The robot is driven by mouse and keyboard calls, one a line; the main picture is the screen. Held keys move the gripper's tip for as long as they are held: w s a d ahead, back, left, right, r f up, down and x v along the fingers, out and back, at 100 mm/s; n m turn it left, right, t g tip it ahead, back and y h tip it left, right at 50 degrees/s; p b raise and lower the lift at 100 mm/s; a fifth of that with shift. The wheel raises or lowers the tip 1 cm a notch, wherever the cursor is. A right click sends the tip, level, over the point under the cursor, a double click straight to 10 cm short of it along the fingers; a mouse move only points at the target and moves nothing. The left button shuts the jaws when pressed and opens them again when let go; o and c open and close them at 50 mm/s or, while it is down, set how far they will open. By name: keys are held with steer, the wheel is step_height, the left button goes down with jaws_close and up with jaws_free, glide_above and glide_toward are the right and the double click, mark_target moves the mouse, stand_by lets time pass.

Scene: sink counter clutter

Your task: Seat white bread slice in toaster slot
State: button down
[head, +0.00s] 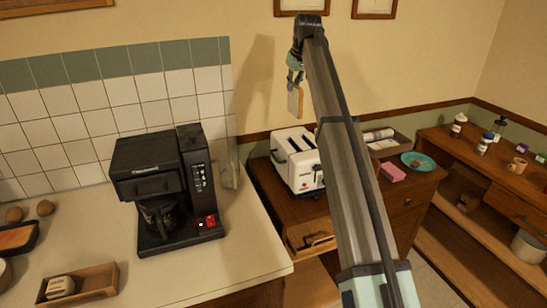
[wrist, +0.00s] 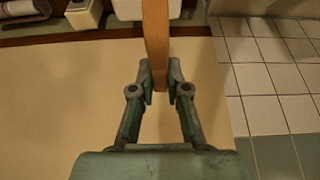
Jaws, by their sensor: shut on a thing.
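The white bread slice (head: 295,101) hangs upright below my gripper (head: 295,80), which is shut on its upper end, in front of the wall. In the wrist view the slice (wrist: 156,45) shows edge-on, its tan crust between the fingertips of my gripper (wrist: 160,90). The white toaster (head: 297,168) stands on the wooden cabinet, with dark slots on top. In the head view the slice is above the toaster's rear top, clearly apart from it. A white shape (wrist: 130,8) behind the slice in the wrist view seems to be the toaster; its slots are hidden there.
A black coffee maker (head: 165,190) stands on the counter left of the toaster. The air around the slice looks clear.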

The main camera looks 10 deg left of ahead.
mark_target(298, 111)
step_height(298, 111, down, 20)
steer(key=p, duration=0.5)
steer(key=shift+r+p, duration=0.1)
steer(key=shift+p, duration=0.25)
steer(key=shift+f, duration=0.2)
steer(key=c, duration=1.2)
jaws_free()
steer(key=shift+o, duration=0.2)
steer(key=shift+r, duration=0.1)
steer(key=b+v, duration=0.3)
steer(key=v, duration=0.9)
steer(key=shift+r, duration=0.1)
